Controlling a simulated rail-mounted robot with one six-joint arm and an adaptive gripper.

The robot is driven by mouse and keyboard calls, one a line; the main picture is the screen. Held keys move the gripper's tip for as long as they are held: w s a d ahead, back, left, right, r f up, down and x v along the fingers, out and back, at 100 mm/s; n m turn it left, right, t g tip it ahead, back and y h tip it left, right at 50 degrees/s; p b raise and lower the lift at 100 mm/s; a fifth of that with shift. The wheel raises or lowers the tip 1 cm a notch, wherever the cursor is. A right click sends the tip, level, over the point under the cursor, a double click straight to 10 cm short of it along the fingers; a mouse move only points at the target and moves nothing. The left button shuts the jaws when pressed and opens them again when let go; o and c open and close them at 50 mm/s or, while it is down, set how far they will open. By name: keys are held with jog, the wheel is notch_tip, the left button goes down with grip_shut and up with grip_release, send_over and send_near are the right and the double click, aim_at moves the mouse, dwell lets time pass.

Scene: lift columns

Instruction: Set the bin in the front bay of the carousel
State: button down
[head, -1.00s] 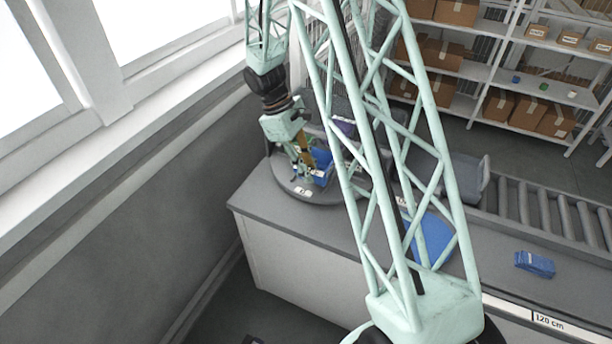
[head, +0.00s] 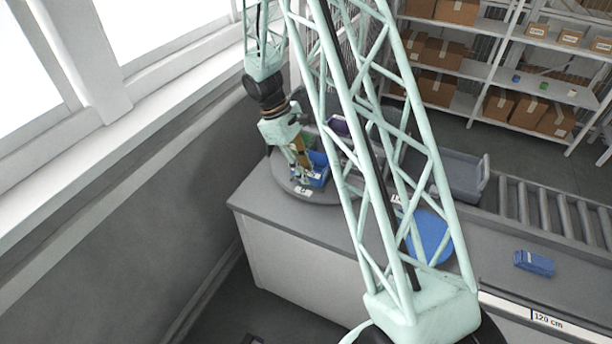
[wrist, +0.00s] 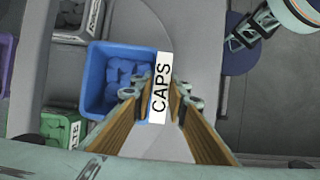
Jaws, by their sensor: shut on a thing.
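The bin (wrist: 92,82) is blue, holds blue caps and carries a white CAPS label. In the wrist view, my gripper (wrist: 160,100) has its fingers on both sides of the labelled end and is shut on it. In the head view, the blue bin (head: 319,166) is just right of my gripper (head: 302,174), at the front of the round grey carousel (head: 327,193). A white tag lies on the carousel's front rim. I cannot tell whether the bin's base touches the carousel. My lattice arm hides part of the carousel's right side.
In the wrist view, a green bin (wrist: 62,126) and a grey bin (wrist: 76,22) are near the blue one. A grey tray (head: 460,176), a blue mat (head: 432,238) and a blue packet (head: 534,263) are to the right. The window wall is close on the left.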

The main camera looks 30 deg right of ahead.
jog(key=shift+f, duration=0.45)
jog(key=shift+f, duration=0.1)
jog(key=c, duration=2.5)
grip_release()
jog(key=shift+c, duration=0.2)
jog(key=v, duration=1.2)
jog(key=shift+r, duration=0.25)
